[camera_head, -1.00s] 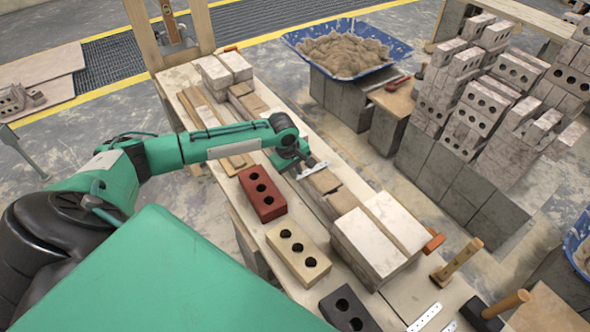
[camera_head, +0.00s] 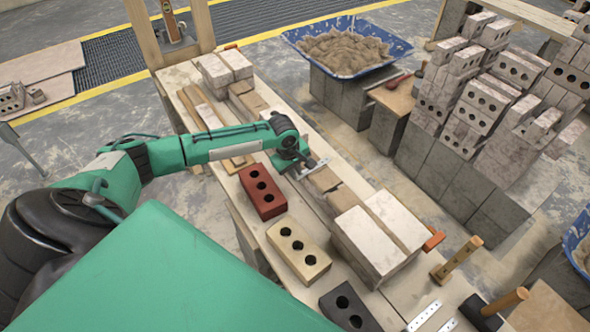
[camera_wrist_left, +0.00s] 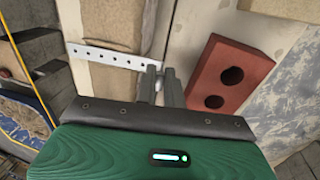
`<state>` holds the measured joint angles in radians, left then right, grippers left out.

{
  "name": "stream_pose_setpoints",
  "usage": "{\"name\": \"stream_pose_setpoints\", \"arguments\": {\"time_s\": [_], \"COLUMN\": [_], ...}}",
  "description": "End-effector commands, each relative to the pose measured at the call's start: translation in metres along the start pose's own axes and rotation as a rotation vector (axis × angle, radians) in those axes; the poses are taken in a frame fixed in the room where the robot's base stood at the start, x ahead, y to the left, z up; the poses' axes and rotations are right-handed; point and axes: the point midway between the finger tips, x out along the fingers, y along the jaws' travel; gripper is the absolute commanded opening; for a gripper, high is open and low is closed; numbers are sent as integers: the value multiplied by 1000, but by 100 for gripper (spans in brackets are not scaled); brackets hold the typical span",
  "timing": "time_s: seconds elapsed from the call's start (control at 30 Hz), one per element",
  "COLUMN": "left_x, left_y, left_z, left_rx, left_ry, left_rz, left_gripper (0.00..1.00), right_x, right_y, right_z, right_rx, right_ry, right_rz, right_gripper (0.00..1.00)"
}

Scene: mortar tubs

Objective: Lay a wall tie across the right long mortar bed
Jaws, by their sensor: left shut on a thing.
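A white perforated wall tie (camera_wrist_left: 112,57) is held by one end in my left gripper (camera_wrist_left: 160,76). In the wrist view it extends left from the fingertips, over the front end of a rough tan mortar strip (camera_wrist_left: 112,18). In the head view the tie (camera_head: 314,168) shows beside my left gripper (camera_head: 298,166), at the far end of a tan-brown mortar strip (camera_head: 324,181) on the bench. Whether the tie touches the mortar, I cannot tell. More white perforated ties (camera_head: 425,315) lie at the bench's near end. My right gripper is not in view.
A red holed brick (camera_head: 262,192), a cream brick (camera_head: 298,252) and a dark brick (camera_head: 349,308) line the bench's left side. Pale blocks (camera_head: 372,245) stand nearer me on the strip's line; others (camera_head: 224,68) stand at the far end. A hammer (camera_head: 495,308) lies at lower right.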

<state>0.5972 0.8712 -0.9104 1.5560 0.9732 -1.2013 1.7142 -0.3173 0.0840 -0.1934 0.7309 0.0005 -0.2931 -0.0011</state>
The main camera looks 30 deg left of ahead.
Motion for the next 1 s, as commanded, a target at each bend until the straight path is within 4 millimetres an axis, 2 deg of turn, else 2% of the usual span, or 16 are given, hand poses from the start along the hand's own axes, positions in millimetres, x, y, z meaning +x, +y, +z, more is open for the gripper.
{"name": "stream_pose_setpoints", "arguments": {"time_s": [0.37,0.4,0.5,0.87,1.0], "left_x": [2,2,2,2,-15], "left_y": [-1,-1,-1,0,0], "left_z": [0,1,0,0,-1], "left_rx": [0,0,0,0,1], "left_ry": [-1,-1,-1,0,1], "left_rz": [-1,0,0,0,2], "left_gripper": [0,16,35,35,35], "right_x": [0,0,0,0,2], "right_y": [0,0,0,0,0], "right_z": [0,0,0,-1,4], "right_rx": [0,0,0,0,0], "right_ry": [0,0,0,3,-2], "right_rz": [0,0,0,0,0], "right_gripper": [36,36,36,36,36]}}
